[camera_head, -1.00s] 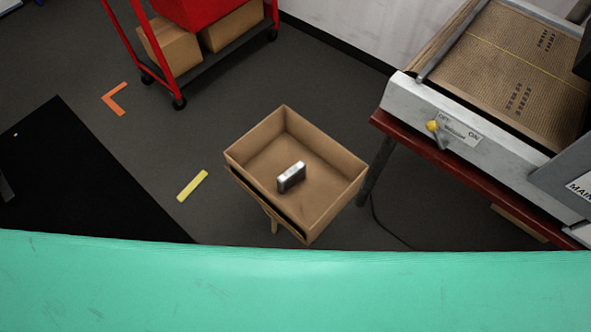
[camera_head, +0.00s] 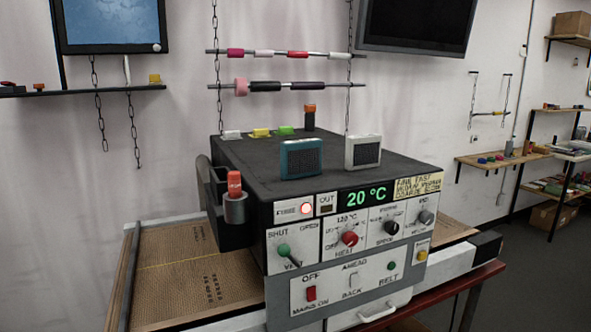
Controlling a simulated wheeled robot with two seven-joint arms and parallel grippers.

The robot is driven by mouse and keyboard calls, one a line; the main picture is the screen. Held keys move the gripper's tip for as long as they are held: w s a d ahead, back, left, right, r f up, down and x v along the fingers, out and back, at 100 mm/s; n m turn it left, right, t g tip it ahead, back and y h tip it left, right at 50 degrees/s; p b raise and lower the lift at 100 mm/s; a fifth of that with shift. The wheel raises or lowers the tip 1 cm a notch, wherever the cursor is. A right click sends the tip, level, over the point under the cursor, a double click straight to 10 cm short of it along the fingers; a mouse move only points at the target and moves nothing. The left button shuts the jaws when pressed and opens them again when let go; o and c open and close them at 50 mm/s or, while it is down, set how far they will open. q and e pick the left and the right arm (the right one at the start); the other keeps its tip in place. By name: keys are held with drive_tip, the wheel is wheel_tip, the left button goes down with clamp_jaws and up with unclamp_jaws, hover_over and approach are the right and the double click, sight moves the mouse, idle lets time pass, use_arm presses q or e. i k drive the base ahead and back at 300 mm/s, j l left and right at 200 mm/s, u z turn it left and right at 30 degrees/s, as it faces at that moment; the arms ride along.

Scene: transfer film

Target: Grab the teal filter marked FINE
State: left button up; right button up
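A teal-framed filter (camera_head: 301,158) with a dark grille stands upright on top of the black machine (camera_head: 260,152). No FINE marking on it can be read from here. A white-framed filter (camera_head: 363,152) with a similar grille stands to its right, a small gap apart. Neither of my grippers is in view.
The machine's front panel (camera_head: 350,240) carries knobs, switches and a 20 °C display. An orange-capped item (camera_head: 235,184) sits in a holder at its left corner. Small coloured blocks (camera_head: 261,132) and an orange-topped cylinder (camera_head: 309,118) stand behind the filters. Rods hang above on chains.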

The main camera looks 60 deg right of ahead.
sight(299, 159)
drive_tip(key=z, duration=1.9)
drive_tip(key=l+u, duration=0.25)
drive_tip(key=l, duration=1.05)
